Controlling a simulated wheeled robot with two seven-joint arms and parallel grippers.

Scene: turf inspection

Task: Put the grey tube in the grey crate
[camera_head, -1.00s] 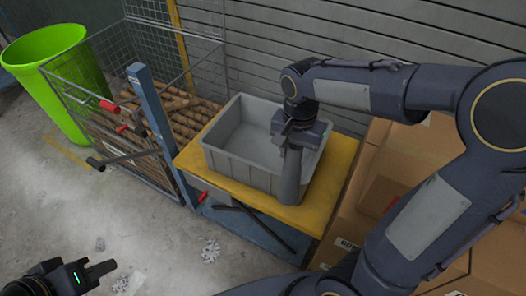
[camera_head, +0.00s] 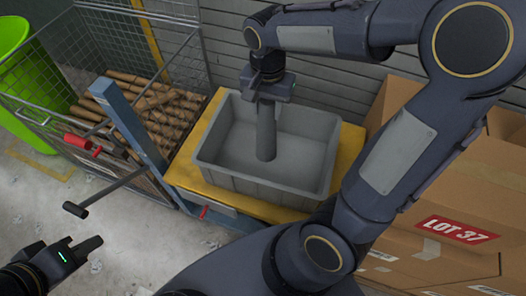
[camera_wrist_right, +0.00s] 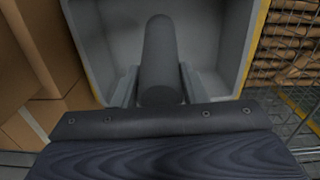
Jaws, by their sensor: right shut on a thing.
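The grey crate (camera_head: 212,165) stands on a yellow-topped stand against the slatted wall. My right gripper (camera_head: 266,97) is above the crate, shut on the upper end of the grey tube (camera_head: 266,135). The tube hangs upright, with its lower end inside the crate's walls. I cannot tell whether it touches the crate floor. In the right wrist view the tube (camera_wrist_right: 159,55) runs out between the two fingers, over the crate's inside. My left gripper (camera_head: 82,250) is at the lower left, over the floor, with its fingers seen from the side.
A wire cage with brown rolls (camera_head: 150,105) stands left of the crate, with a blue post (camera_head: 130,125) between them. A green bin (camera_head: 25,90) is at the far left. Cardboard boxes (camera_head: 440,180) fill the right side.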

